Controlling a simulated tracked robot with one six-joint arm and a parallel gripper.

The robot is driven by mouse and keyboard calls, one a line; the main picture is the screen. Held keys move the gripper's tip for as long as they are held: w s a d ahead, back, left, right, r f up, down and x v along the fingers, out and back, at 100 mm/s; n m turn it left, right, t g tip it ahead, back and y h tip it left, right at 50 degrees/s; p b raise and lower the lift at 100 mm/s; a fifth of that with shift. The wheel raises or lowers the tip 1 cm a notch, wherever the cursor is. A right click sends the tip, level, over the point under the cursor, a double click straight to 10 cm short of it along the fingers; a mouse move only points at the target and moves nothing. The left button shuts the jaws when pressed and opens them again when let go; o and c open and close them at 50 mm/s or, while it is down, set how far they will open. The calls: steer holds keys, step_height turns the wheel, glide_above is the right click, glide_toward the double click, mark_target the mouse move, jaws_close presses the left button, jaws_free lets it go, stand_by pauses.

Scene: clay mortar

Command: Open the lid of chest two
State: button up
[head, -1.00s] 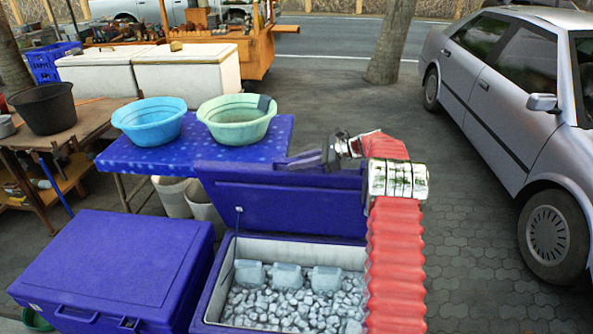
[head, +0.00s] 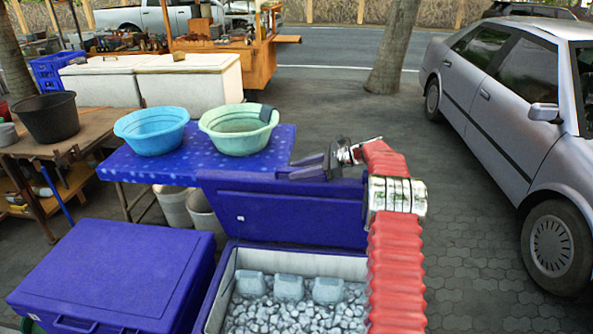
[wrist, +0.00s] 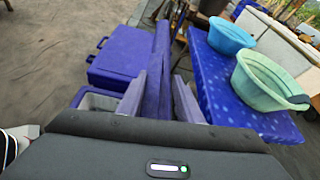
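The open blue chest (head: 212,300) stands at the bottom middle of the head view, with ice and several pale blocks inside. Its lid (head: 290,212) stands raised, roughly upright, at the back of the chest. The lid shows edge-on in the wrist view (wrist: 158,75). A second blue chest (head: 115,270) to its left has its lid shut; it also shows in the wrist view (wrist: 122,52). My gripper (head: 308,167) is at the top edge of the raised lid. Its fingers (wrist: 160,85) are apart, one on each side of the lid; whether they touch it is unclear.
A blue spotted table (head: 180,172) stands behind the lid, bearing a blue basin (head: 152,130) and a green basin (head: 238,130). A wooden table with a black bucket (head: 48,117) is at the left. A silver car (head: 510,110) is at the right. Paving between is clear.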

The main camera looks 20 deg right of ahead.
steer(key=shift+o, duration=0.2)
steer(key=shift+d+r, duration=0.15)
